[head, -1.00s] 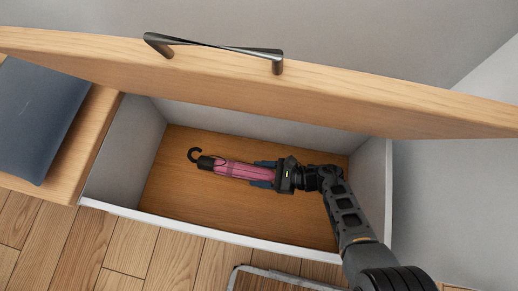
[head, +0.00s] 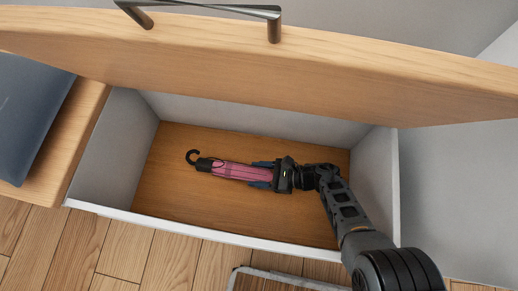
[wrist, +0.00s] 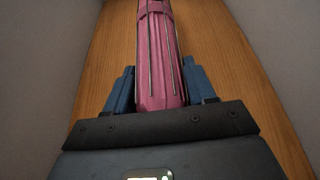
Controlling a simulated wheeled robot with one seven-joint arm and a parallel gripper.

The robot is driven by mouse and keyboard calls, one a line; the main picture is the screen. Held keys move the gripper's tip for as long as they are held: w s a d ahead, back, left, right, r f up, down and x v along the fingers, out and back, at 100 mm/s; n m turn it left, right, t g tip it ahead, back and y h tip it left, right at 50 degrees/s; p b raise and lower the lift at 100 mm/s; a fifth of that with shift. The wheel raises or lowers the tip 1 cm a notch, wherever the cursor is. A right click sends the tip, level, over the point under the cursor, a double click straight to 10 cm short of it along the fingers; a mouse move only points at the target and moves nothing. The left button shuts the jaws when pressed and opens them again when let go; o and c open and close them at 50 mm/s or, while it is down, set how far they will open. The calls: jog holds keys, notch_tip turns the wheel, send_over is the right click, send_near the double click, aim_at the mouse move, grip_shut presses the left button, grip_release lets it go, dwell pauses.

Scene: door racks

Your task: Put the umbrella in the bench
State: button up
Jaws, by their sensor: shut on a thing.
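The pink folded umbrella (head: 240,172) has a black curved hook handle pointing left. It lies inside the open bench compartment, over the wooden floor (head: 200,220); I cannot tell whether it touches the floor. My gripper (head: 262,174) is shut on the umbrella's right end, with blue fingers on both sides. In the wrist view the pink umbrella (wrist: 158,60) runs away between the blue fingers (wrist: 160,92). The bench's white front rim (head: 220,239) runs below my arm. The wooden bench lid (head: 300,65) is raised, with a black handle on it.
A dark blue cushion (head: 25,115) rests on the wooden seat at the left. The lid overhangs the back of the compartment. Grey side walls (head: 115,150) bound it. A mat edge (head: 285,280) lies on the plank floor in front.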

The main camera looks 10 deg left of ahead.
jog(key=shift+f+b, duration=0.4)
